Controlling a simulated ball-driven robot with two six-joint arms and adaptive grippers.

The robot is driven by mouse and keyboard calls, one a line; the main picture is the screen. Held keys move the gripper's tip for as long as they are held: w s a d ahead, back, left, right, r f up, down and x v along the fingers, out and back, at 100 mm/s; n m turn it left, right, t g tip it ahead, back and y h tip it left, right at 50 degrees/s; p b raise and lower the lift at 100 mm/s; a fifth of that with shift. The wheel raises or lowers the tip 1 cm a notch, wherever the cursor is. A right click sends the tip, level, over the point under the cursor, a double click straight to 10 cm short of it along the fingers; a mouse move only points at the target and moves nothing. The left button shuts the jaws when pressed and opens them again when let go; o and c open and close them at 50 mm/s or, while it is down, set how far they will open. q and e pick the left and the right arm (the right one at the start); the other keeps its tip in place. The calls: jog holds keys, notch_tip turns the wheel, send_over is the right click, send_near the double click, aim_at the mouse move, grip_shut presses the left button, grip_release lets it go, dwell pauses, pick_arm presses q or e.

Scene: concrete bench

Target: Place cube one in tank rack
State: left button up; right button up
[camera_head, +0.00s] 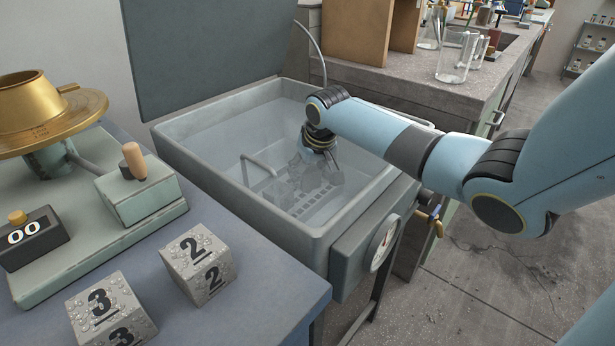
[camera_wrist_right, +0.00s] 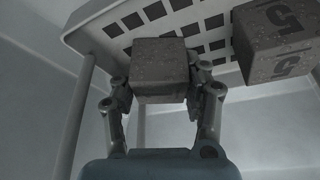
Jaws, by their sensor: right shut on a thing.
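My right gripper (camera_head: 318,172) reaches down into the grey tank (camera_head: 310,232), below the water surface. In the right wrist view the gripper (camera_wrist_right: 163,90) is shut on a grey concrete cube (camera_wrist_right: 160,55), one finger on each side. No number shows on its visible faces, so I cannot confirm it is cube one. The white tank rack (camera_wrist_right: 112,30), with square holes, lies right behind the cube; I cannot tell whether they touch. In the head view the rack (camera_head: 312,204) is blurred by water, under the gripper. My left gripper is not in view.
Another cube marked 5 (camera_wrist_right: 270,42) is at the rack's right side. Cube 2 (camera_head: 197,264) and cube 3 (camera_head: 110,312) stand on the blue bench (camera_head: 262,292). A brass-topped apparatus (camera_head: 50,120) stands at left. A dial (camera_head: 384,243) is on the tank's front.

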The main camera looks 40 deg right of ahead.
jog(key=shift+r, duration=0.1)
jog(key=o, duration=1.1)
jog(key=p+v, duration=0.4)
jog(key=v, duration=0.8)
jog(key=shift+p, duration=0.3)
jog(key=shift+s, duration=0.1)
